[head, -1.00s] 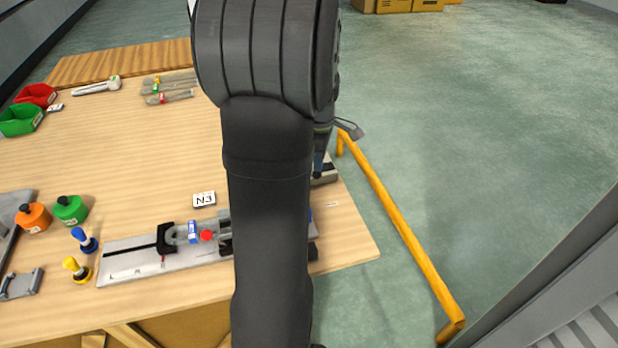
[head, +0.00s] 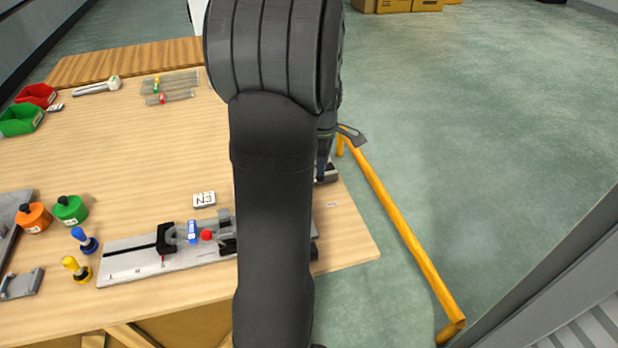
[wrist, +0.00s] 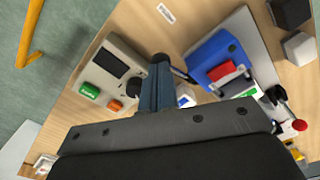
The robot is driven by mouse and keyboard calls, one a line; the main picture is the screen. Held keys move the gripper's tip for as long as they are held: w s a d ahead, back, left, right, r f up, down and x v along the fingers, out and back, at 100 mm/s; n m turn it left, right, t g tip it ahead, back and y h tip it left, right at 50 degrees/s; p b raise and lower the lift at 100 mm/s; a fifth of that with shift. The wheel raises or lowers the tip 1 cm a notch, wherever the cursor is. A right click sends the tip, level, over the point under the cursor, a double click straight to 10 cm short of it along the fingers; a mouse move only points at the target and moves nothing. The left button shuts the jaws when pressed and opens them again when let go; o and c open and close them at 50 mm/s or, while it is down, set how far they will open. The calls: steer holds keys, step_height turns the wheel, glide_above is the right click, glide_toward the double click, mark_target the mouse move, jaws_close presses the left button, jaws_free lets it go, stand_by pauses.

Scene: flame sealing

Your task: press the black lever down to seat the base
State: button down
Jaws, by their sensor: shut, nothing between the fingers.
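In the wrist view my gripper (wrist: 156,92) is shut and empty, its fingers over the bench between a grey box and a blue fixture (wrist: 218,55). The black lever (wrist: 161,59) shows as a dark knob at the fingertips, with a thin rod running right to the blue fixture. I cannot tell whether the fingers touch it. A red piece (wrist: 221,72) sits in the blue fixture; I cannot make out the base for certain. In the head view my arm hides the fixture and lever; only a bit of my gripper (head: 322,166) shows at its right.
A grey box with a screen, a green button (wrist: 89,90) and an orange button (wrist: 115,105) stands left of my fingers. A long grey rail (head: 130,262) with clamps lies along the bench front. A yellow rail (head: 400,235) stands beyond the bench's right edge.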

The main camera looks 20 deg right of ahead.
steer(key=shift+d+f, duration=0.1)
steer(key=shift+f, duration=0.05)
steer(key=shift+d+f, duration=0.2)
steer(key=shift+f, duration=0.3)
stand_by(0.3)
steer(key=shift+f, duration=0.15)
steer(key=shift+d+f, duration=0.15)
steer(key=shift+f, duration=0.75)
steer(key=shift+r, duration=0.15)
stand_by(0.3)
steer(key=shift+a+r, duration=0.25)
steer(key=shift+r, duration=1.2)
steer(key=shift+a+r, duration=0.25)
steer(key=shift+r, duration=1.25)
steer(key=shift+a+r, duration=0.25)
steer(key=shift+r, duration=1.2)
